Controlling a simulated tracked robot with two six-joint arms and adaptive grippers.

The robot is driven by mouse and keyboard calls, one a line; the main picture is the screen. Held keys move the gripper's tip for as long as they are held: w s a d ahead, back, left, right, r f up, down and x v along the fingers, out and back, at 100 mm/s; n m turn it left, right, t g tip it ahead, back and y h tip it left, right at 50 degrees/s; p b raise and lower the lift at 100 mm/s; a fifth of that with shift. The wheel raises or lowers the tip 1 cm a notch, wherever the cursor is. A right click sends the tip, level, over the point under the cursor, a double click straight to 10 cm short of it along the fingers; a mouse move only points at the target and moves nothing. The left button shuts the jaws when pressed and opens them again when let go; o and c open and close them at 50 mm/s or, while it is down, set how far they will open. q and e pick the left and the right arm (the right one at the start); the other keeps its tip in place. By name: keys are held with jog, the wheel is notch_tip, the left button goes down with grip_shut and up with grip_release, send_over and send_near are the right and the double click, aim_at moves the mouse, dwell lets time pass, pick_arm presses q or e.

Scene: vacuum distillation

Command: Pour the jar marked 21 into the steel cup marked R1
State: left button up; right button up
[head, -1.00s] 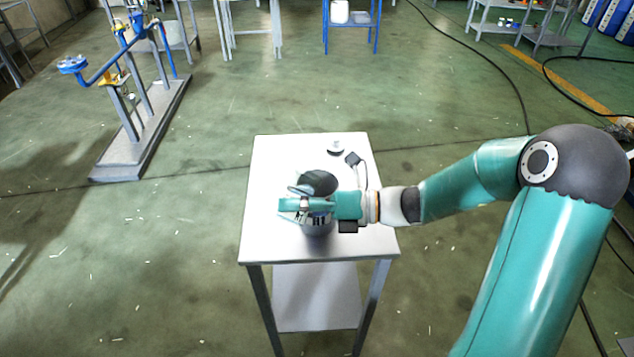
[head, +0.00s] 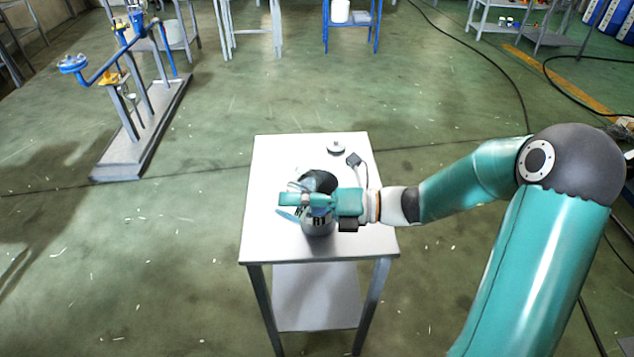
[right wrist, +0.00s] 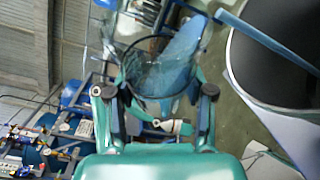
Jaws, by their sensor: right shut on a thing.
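My right gripper (head: 290,205) is shut on a clear glass jar (right wrist: 160,65), held between its two fingers in the right wrist view. In the head view the jar is mostly hidden by the gripper. Its number and contents cannot be read. The steel cup (head: 318,222) stands upright on the small table, just below and behind the gripper, with part of a dark R1 mark showing. The cup's wide dark mouth also shows close on the right in the right wrist view (right wrist: 275,65). The jar is tilted relative to the cup. No pouring stream can be made out.
The white table (head: 270,165) has a small round item (head: 335,150) and a dark block with a pale strip (head: 354,159) at its back. Its left side and front are clear. A blue pipe stand (head: 125,70) is far left on the open green floor.

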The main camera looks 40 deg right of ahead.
jog(key=shift+r+m, duration=0.35)
jog(key=shift+m, duration=0.05)
dwell(0.8)
jog(key=shift+r, duration=0.1)
jog(key=shift+w+d+r+m+t+y+p, duration=0.35)
jog(key=shift+d+r+m+p, duration=0.35)
jog(key=shift+p, duration=1.1)
jog(key=shift+f+m+t+y+p, duration=0.25)
jog(key=shift+f+m+t+p, duration=0.15)
jog(key=shift+m+p, duration=0.65)
dwell(0.8)
jog(key=shift+r+p, duration=0.1)
jog(key=shift+p, duration=0.35)
